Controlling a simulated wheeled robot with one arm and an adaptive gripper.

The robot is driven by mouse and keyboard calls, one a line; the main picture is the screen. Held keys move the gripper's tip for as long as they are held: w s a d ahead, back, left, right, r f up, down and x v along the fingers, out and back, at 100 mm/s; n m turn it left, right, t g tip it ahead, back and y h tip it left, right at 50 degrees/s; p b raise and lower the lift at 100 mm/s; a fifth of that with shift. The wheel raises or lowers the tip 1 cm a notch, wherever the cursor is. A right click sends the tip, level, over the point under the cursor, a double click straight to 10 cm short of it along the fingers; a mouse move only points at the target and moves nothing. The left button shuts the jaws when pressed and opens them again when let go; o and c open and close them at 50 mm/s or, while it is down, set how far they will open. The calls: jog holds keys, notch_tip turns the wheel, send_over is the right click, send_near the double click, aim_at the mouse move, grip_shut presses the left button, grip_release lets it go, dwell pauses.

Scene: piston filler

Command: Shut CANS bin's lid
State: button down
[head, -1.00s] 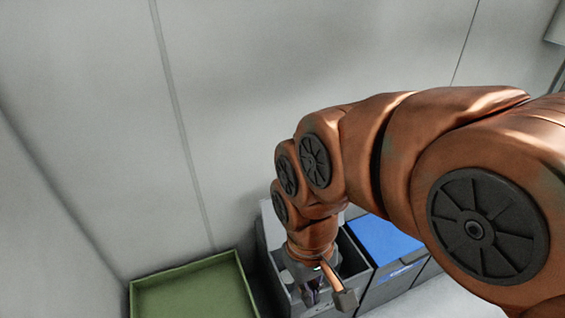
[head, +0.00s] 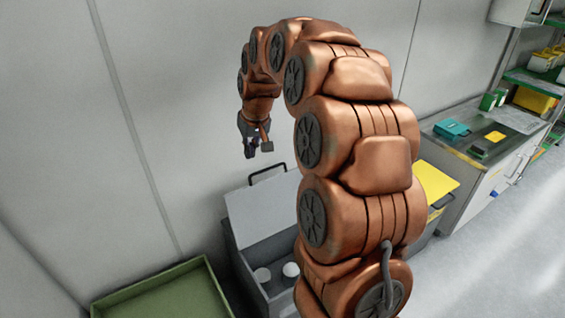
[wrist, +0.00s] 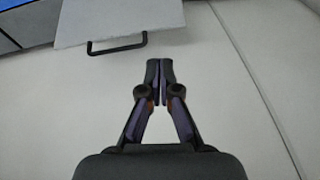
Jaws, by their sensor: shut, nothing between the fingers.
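A grey bin (head: 236,262) stands open against the wall in the head view, with its pale lid (head: 262,207) raised and leaning back. No label on it can be read, so I cannot tell whether it is the CANS bin. Two pale round items (head: 290,270) show inside. A black handle (head: 267,170) sits on the lid's top edge. My gripper (head: 249,153) is shut and empty, in the air above and left of the handle. In the wrist view the fingertips (wrist: 159,64) point toward the lid (wrist: 118,20) and are apart from its handle (wrist: 117,46).
A green tray (head: 165,285) is left of the bin. My arm hides the area right of the bin. A yellow-lidded bin (head: 438,178) and a counter (head: 470,150) stand farther right. A plain wall (head: 190,110) lies close behind.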

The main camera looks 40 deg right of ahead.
jog(key=w+d+f+m+t+h+b, duration=0.1)
jog(key=w+d+f, duration=0.3)
jog(key=d, duration=0.5)
jog(key=w+d+f+m+t+h+b, duration=0.1)
jog(key=w+d+f+b, duration=0.15)
jog(key=w+d, duration=0.45)
notch_tip(320, 180, down, 9)
jog(key=s+d+p, duration=0.1)
jog(key=p, duration=0.1)
jog(key=shift+s+d+f, duration=0.15)
jog(key=shift+s+d, duration=0.1)
jog(key=shift+d, duration=0.05)
jog(key=shift+s, duration=0.1)
